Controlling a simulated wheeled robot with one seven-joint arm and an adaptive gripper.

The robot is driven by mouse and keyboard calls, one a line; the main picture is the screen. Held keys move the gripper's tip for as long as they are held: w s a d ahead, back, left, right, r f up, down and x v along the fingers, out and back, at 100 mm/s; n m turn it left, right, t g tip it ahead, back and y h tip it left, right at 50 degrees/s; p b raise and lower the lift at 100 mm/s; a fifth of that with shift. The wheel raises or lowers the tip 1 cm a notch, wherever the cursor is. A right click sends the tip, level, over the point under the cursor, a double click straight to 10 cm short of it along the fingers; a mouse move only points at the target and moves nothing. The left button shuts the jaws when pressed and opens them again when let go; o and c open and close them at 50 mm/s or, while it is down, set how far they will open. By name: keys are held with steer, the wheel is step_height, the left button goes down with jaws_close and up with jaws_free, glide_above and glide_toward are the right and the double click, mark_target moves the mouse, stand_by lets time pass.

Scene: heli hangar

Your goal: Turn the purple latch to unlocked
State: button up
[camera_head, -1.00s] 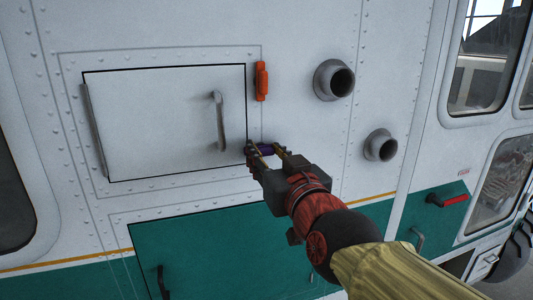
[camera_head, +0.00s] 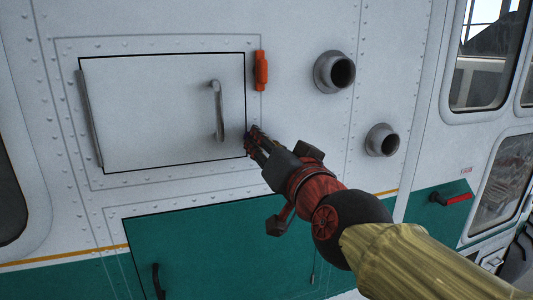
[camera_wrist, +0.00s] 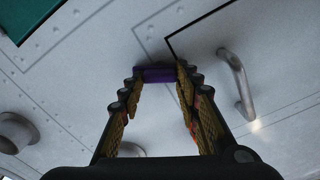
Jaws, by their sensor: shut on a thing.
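The purple latch (camera_wrist: 158,75) shows in the wrist view as a short purple bar between the fingertips of my gripper (camera_wrist: 160,82), beside a corner of the white panel. My gripper also shows in the head view (camera_head: 256,141), at the panel's lower right edge, shut on the latch. There my fingers hide the latch, so its exact angle cannot be told. The white panel (camera_head: 150,110) has a black outline and sits flush in the wall.
An orange latch (camera_head: 261,71) stands upright above, at the panel's right edge. A grey handle (camera_head: 218,110) sticks out left of my gripper. Two round grey pipes (camera_head: 335,72) (camera_head: 382,140) protrude to the right. A green panel (camera_head: 200,245) lies below.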

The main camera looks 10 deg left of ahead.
steer(key=m+b, duration=0.1)
steer(key=m, duration=0.7)
steer(key=m+b, duration=0.1)
steer(key=m, duration=0.3)
steer(key=shift+w+d+f+b, duration=0.1)
steer(key=shift+d+f+b, duration=0.05)
steer(key=shift+f+b, duration=0.15)
steer(key=shift+m, duration=0.3)
steer(key=o, duration=1.2)
steer(key=shift+c, duration=0.2)
steer(key=shift+r, duration=0.1)
